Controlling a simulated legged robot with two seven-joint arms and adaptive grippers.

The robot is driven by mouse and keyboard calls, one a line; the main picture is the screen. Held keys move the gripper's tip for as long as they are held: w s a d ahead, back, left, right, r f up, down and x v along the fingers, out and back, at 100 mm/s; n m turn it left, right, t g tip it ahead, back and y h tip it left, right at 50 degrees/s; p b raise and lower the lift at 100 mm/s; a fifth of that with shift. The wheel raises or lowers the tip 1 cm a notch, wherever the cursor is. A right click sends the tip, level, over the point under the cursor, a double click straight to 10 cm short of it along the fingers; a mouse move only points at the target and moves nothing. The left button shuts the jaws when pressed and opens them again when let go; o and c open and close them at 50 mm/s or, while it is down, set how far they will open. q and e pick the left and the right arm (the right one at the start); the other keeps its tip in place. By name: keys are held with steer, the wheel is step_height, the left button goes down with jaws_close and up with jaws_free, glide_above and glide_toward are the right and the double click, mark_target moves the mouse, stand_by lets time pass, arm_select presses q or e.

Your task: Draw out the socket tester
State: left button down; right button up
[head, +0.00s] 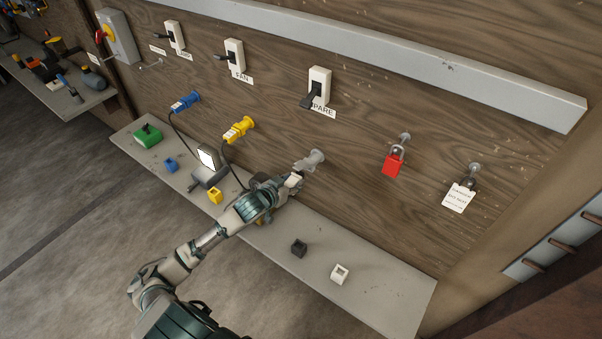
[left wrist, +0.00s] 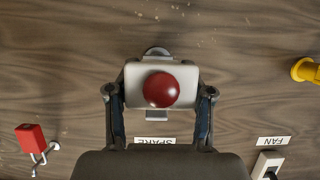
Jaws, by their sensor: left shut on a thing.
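The socket tester, a grey block with a round red dome, sits between my left fingers in the left wrist view (left wrist: 136,78). In the head view its grey body (head: 303,166) shows at the round grey wall socket (head: 317,156) below the SPARE switch. My left gripper (head: 295,178) is shut on the tester, with one finger on each side in the left wrist view (left wrist: 160,97). The socket's rim shows just behind the tester; how deep the tester sits in it is hidden. My right gripper is not in view.
A yellow plug (head: 238,130) and a blue plug (head: 185,102) sit in sockets to the left. A red padlock (head: 393,161) and a tag (head: 459,197) hang to the right. The shelf (head: 375,285) below holds several small blocks; its right end is clear.

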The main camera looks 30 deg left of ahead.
arm_select(q)
steer(key=shift+s+a+f+p, duration=0.1)
steer(key=shift+s+p, duration=0.25)
steer(key=shift+s, duration=0.85)
steer(key=shift+s+a+p, duration=0.1)
steer(key=shift+s+p, duration=0.25)
steer(key=shift+s, duration=0.8)
